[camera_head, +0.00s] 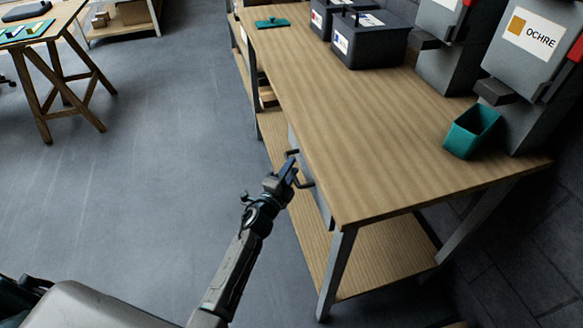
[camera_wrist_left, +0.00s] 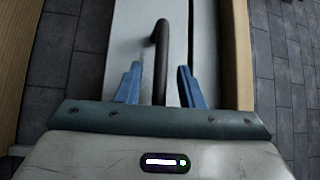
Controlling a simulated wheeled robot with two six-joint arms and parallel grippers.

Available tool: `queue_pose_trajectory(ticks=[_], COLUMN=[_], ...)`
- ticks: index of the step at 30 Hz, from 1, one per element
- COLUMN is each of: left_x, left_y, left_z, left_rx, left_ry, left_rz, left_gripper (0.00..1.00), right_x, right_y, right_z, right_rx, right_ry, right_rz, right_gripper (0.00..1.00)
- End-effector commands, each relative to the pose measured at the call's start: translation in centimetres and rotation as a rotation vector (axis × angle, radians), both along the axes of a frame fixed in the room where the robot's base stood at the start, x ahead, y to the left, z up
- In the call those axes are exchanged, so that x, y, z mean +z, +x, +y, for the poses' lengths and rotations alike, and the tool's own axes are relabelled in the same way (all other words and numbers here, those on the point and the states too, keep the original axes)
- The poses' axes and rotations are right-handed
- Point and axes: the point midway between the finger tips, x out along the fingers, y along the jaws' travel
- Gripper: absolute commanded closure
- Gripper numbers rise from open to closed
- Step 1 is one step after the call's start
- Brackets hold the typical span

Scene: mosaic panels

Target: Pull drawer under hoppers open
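The drawer's pale grey front (camera_head: 322,203) sits under the edge of the wooden workbench top (camera_head: 370,130), below the hopper end. Its dark handle (camera_wrist_left: 161,50) runs between my left gripper's blue fingers (camera_wrist_left: 159,88) in the left wrist view. The fingers are apart, with gaps visible on both sides of the handle. In the head view my left gripper (camera_head: 291,170) is at the drawer front and partly covers the handle. The drawer looks closed, though the gripper hides part of it. The grey hoppers (camera_head: 518,85) stand on the bench, one labelled OCHRE. My right gripper is not in view.
A teal bin (camera_head: 466,143) stands by the OCHRE hopper. Dark crates (camera_head: 370,50) and a teal item (camera_head: 272,23) are further along the bench. A lower shelf (camera_head: 385,262) and metal leg (camera_head: 337,270) are below. The grey floor (camera_head: 150,170) left of the bench is clear.

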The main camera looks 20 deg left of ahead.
Motion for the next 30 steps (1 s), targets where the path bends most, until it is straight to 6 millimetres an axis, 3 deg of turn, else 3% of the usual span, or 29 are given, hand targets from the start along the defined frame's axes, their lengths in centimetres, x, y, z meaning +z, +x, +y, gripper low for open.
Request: queue_pose_trajectory(ticks=[11, 17, 25, 30], left_x=[0.1, 0.1, 0.0, 0.0], left_y=[0.7, 0.7, 0.6, -0.5], left_z=[-0.1, -0.1, 0.1, 1.6], left_rx=[0.000, 0.000, 0.000, 0.000], left_ry=[0.000, -0.001, 0.000, 0.003], left_rz=[0.001, 0.001, 0.001, 0.001], left_gripper=[0.66, 1.00, 1.00, 1.00], right_x=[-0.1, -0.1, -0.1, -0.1], right_y=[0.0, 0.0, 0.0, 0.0], right_z=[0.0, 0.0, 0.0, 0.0], right_rx=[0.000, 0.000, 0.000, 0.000], right_ry=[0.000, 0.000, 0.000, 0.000], right_rz=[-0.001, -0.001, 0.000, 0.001], right_gripper=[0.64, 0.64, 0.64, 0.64])
